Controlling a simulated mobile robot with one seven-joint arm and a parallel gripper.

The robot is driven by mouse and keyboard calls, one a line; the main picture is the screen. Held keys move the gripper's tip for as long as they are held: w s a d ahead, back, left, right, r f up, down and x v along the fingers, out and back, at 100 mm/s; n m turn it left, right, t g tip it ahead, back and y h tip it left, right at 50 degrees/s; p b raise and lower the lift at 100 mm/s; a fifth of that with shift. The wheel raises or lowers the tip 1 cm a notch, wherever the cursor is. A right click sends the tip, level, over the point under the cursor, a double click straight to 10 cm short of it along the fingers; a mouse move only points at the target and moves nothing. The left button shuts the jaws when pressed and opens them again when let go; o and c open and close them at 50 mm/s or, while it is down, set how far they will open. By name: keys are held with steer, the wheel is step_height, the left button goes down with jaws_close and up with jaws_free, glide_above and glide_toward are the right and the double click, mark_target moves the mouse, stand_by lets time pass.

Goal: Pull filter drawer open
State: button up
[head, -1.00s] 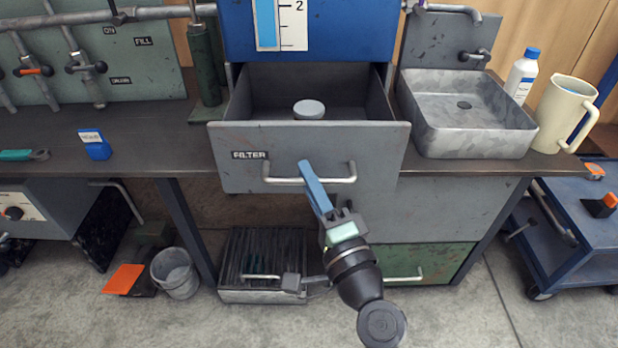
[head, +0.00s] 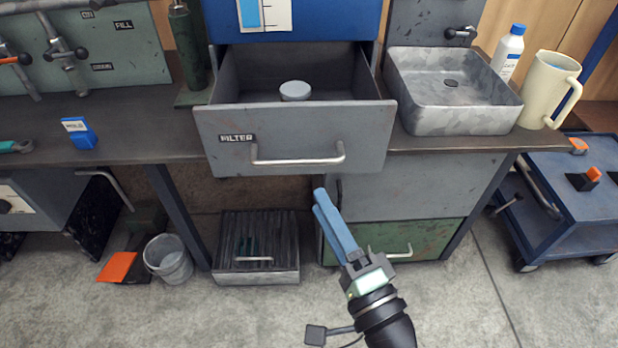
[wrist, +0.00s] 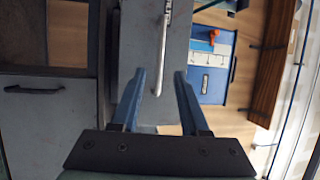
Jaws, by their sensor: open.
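The grey filter drawer (head: 290,135), labelled FILTER, stands pulled out below the blue housing, with its inside showing. A pale round disc (head: 295,91) lies in it. Its bar handle (head: 298,160) runs across the front face. My gripper (head: 322,203) has blue fingers and is below and slightly right of the handle, apart from it. In the wrist view the fingers (wrist: 160,85) are spread and empty, and the handle (wrist: 161,45) shows beyond their tips.
A metal sink (head: 455,95), white bottle (head: 508,52) and cream jug (head: 548,90) stand on the bench to the right. Below are a green drawer (head: 430,240), a slatted box (head: 256,275) and a bucket (head: 168,260). A blue cart (head: 550,205) stands at right.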

steer(key=shift+v, duration=1.6)
steer(key=w+a+r+n+t+h, duration=0.15)
steer(key=r+n, duration=0.25)
steer(key=r, duration=0.4)
steer(key=w+a+r+n, duration=0.2)
steer(key=w+r+n, duration=0.1)
steer(key=r, duration=0.4)
steer(key=w+a+r+n+t+h, duration=0.1)
steer(key=w+r+n, duration=0.25)
steer(key=r, duration=0.45)
steer(key=s+r+n+t+h+p, duration=0.1)
steer(key=s+r+t+h, duration=0.2)
steer(key=s+r, duration=0.55)
steer(key=s+r+n+t+h+p, duration=0.1)
steer(key=s+r+t+h+p, duration=0.2)
steer(key=r, duration=1.1)
step_height(320, 180, up, 36)
steer(key=p, duration=3.5)
step_height(320, 180, down, 70)
steer(key=w+b, duration=0.1)
steer(key=b, duration=6.9)
steer(key=shift+y, duration=0.35)
